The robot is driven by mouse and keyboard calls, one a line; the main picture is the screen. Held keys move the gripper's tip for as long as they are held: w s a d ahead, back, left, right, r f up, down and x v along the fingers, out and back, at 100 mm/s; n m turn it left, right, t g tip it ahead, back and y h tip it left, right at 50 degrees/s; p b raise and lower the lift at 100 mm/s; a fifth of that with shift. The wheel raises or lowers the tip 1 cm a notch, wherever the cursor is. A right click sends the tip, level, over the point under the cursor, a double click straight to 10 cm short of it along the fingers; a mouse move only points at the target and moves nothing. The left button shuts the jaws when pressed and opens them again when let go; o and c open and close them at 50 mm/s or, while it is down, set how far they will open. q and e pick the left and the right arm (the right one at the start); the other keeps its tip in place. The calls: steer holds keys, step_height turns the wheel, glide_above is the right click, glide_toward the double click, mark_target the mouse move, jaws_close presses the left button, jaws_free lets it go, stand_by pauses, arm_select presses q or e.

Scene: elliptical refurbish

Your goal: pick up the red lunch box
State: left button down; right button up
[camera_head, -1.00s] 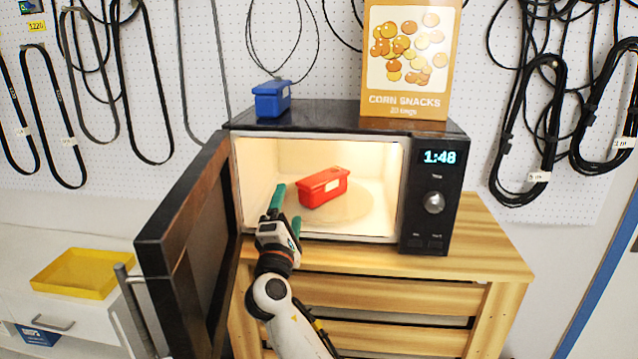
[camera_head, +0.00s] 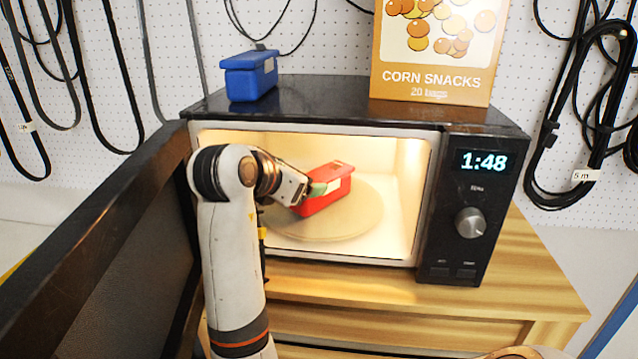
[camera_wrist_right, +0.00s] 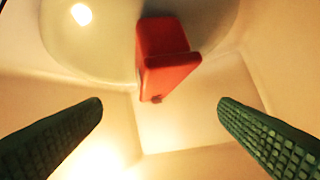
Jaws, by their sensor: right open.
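The red lunch box (camera_head: 338,184) sits on the round turntable (camera_head: 350,217) inside the open, lit microwave (camera_head: 412,190). My right gripper (camera_head: 314,190) has reached into the microwave from the left and is at the box's left end, its green fingers partly hiding that end. In the right wrist view the green fingers are spread wide apart and empty. The red lunch box (camera_wrist_right: 163,58) shows beyond them, in line with the gap. I cannot tell from these views whether a finger touches the box. My left gripper is not in view.
The dark microwave door (camera_head: 95,225) stands open at the left, close to my arm. A blue box (camera_head: 250,76) and a corn snacks carton (camera_head: 437,50) stand on top of the microwave. The wooden cabinet (camera_head: 535,275) supports it. The turntable right of the box is clear.

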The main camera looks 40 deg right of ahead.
mark_target(317, 177)
steer(key=p+x, duration=0.1)
steer(key=x, duration=0.2)
steer(key=shift+s+d+f, duration=0.1)
steer(key=shift+d, duration=0.25)
steer(key=p+x, duration=0.2)
steer(key=x, duration=0.4)
steer(key=shift+a+f, duration=0.1)
